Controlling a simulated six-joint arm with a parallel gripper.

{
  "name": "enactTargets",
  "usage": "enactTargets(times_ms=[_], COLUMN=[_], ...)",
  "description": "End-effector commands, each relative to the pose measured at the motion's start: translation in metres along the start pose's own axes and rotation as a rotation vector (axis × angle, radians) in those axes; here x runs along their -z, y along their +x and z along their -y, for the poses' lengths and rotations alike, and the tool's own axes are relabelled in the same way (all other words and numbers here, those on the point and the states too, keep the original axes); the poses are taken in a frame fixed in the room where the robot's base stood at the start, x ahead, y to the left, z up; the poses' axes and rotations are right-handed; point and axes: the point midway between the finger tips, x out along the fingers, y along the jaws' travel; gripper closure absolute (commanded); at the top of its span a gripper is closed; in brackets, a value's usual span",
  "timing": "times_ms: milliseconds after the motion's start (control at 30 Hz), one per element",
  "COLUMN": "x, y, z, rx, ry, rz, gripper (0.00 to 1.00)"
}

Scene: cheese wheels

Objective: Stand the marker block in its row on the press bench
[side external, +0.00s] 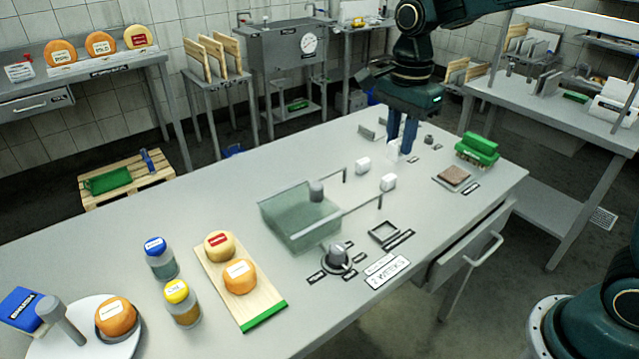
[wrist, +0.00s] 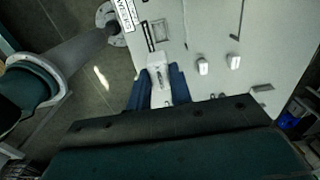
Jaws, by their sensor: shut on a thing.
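My gripper (side external: 400,146) is over the far part of the press bench (side external: 330,165), its blue fingers pointing down. It is shut on a white block (side external: 392,152), which I take to be the marker block. In the wrist view the held block (wrist: 159,80) sits between the blue fingers. I cannot tell whether it touches the bench. Two other small white blocks, one nearer the back (side external: 363,164) and one nearer the front (side external: 388,182), stand apart on the bench. Both also show in the wrist view, one (wrist: 202,66) left of the other (wrist: 234,61).
A clear greenish tank (side external: 300,218) with thin rails stands mid-bench. A dark square frame (side external: 383,232), a grey knob (side external: 337,257) and a "2 weeks" label (side external: 388,272) lie nearby. Cheeses on a board (side external: 238,275) are at front left.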

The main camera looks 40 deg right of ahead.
Motion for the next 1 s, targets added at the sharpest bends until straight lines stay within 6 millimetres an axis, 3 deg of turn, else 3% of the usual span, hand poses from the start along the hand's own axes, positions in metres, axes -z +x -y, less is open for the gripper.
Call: enactTargets(times_ms=[267, 433, 1000], x=[0.001, 0.013, 0.115], y=[0.0, 0.0, -0.003], z=[0.0, 0.003, 0.013], rx=[0.0, 0.001, -0.001], ry=[0.001, 0.003, 0.003], rz=[0.0, 0.0, 0.0], gripper=[1.0, 1.0, 1.0])
